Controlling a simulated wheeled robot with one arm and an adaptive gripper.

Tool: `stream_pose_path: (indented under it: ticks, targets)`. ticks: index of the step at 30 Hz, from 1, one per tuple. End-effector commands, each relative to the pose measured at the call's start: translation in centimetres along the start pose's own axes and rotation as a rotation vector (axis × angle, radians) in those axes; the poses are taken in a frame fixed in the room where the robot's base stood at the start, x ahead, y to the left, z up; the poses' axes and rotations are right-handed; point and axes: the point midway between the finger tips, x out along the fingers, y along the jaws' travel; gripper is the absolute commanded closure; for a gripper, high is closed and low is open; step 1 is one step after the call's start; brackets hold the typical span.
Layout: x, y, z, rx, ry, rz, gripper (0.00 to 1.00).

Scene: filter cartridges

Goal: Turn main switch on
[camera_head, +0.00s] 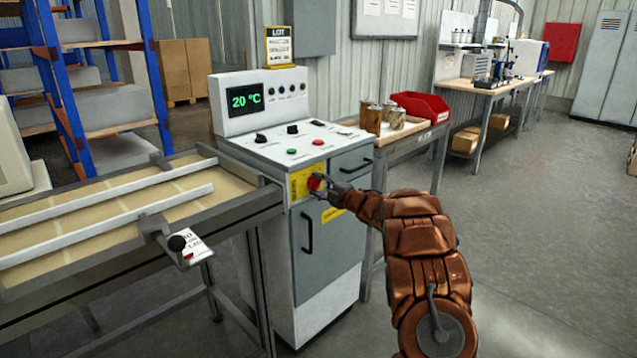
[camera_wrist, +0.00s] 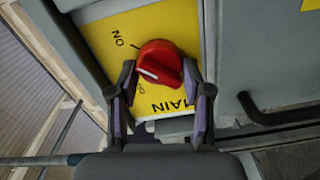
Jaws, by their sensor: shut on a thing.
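The main switch is a red rotary knob (camera_wrist: 164,58) on a yellow plate (camera_wrist: 100,36) marked MAIN and ON, which appears upside down in the wrist view. The knob's white mark points to the lower left in that view, between ON and a partly hidden label below. In the head view the knob (camera_head: 314,183) is on the front of the white control cabinet (camera_head: 318,314). My gripper (camera_wrist: 160,84) has one finger on each side of the knob and is shut on it. In the head view my gripper (camera_head: 326,187) reaches it from the right.
The cabinet's display (camera_head: 245,98) reads 20 °C. A conveyor table (camera_head: 100,230) adjoins the cabinet on the left. A bench with a red bin (camera_head: 420,107) stands behind it on the right. The floor at right is clear.

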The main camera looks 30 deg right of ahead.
Motion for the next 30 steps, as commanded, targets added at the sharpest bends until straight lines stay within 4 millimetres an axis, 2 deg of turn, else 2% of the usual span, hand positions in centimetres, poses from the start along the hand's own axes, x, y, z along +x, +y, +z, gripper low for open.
stream_pose_path:
  ticks: [12,13,18,20,30]
  targets:
    - [-0.03,0.02,0.08,0.010,-0.002,0.001,0.86]
    - [-0.04,0.02,0.08,0.010,-0.002,0.001,0.50]
    - [-0.03,0.01,0.06,0.009,-0.002,0.001,0.32]
    - [-0.02,0.01,0.05,0.009,-0.001,0.000,0.26]
    - [-0.15,0.01,0.04,0.008,-0.001,0.000,0.26]
